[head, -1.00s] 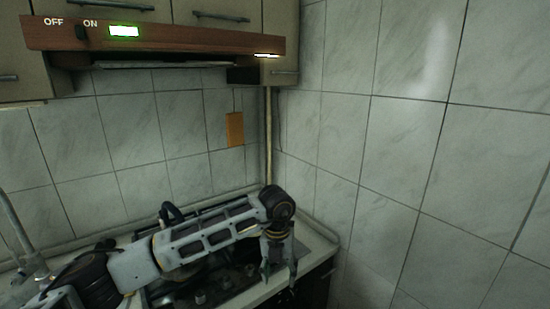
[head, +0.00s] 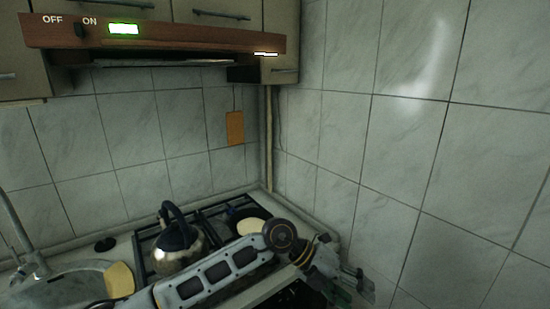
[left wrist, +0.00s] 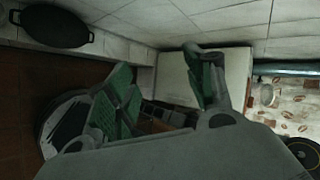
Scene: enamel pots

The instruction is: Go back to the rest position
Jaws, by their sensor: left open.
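My left arm comes in from the lower left of the head view, across the front of the stove. Its gripper (head: 358,284) is open and empty, just right of the counter's end and in front of the tiled wall. In the left wrist view its two green-padded fingers (left wrist: 162,68) stand wide apart with nothing between them. My right gripper is not in view.
A kettle (head: 178,254) and a dark pan (head: 262,213) stand on the stove behind the arm. A sink (head: 70,288) with a tap (head: 22,240) is at left. The range hood (head: 180,38) hangs above. A black two-handled pan (left wrist: 52,26) shows in the wrist view.

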